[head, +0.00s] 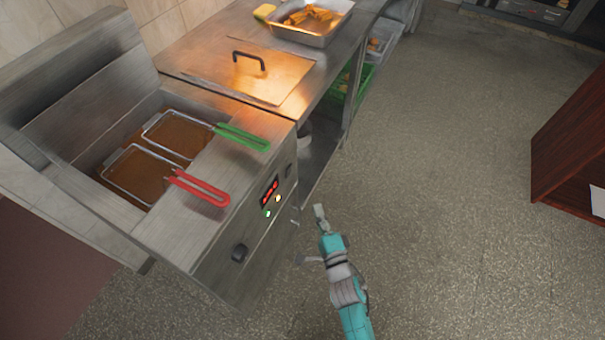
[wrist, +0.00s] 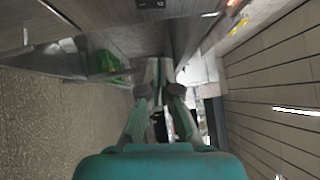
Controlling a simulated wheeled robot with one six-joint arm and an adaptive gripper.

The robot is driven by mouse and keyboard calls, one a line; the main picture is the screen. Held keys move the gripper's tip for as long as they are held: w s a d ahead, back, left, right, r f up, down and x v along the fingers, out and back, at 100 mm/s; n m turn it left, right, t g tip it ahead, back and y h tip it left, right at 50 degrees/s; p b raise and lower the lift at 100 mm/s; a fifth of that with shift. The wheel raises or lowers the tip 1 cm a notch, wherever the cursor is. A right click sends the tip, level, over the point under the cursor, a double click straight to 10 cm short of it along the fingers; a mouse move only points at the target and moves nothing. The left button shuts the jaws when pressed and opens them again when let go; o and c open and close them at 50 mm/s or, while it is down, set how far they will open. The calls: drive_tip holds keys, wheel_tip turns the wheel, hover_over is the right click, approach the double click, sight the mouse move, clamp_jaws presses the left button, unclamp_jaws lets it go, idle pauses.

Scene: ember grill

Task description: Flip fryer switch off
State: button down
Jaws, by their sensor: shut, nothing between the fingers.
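The steel fryer (head: 205,245) stands at the left of the head view, with two baskets in brown oil. Its front panel has a red-lit display (head: 270,191), a green light and a yellow light below it, a dark knob-like control (head: 240,253) and another dark control (head: 288,171). I cannot tell which is the switch. My gripper (head: 319,212) is shut and empty, in front of the panel and apart from it. In the wrist view its fingers (wrist: 160,68) are together. A black switch-like part (wrist: 151,3) shows at the top edge, partly cut off.
Red (head: 203,188) and green (head: 243,137) basket handles reach over the fryer's front edge. A counter with a lid (head: 248,72) and a tray of food (head: 311,35) adjoins it. A green crate (head: 361,80) sits below. The floor right of my arm is clear, up to a reddish cabinet (head: 570,140).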

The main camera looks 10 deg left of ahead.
sight(289, 171)
drive_tip(key=s+a+x, duration=0.1)
drive_tip(key=a+x, duration=0.1)
drive_tip(key=x, duration=1)
drive_tip(key=shift+w+a, duration=0.25)
drive_tip(key=shift+a, duration=0.25)
drive_tip(key=shift+r, duration=0.2)
drive_tip(key=shift+a, duration=0.15)
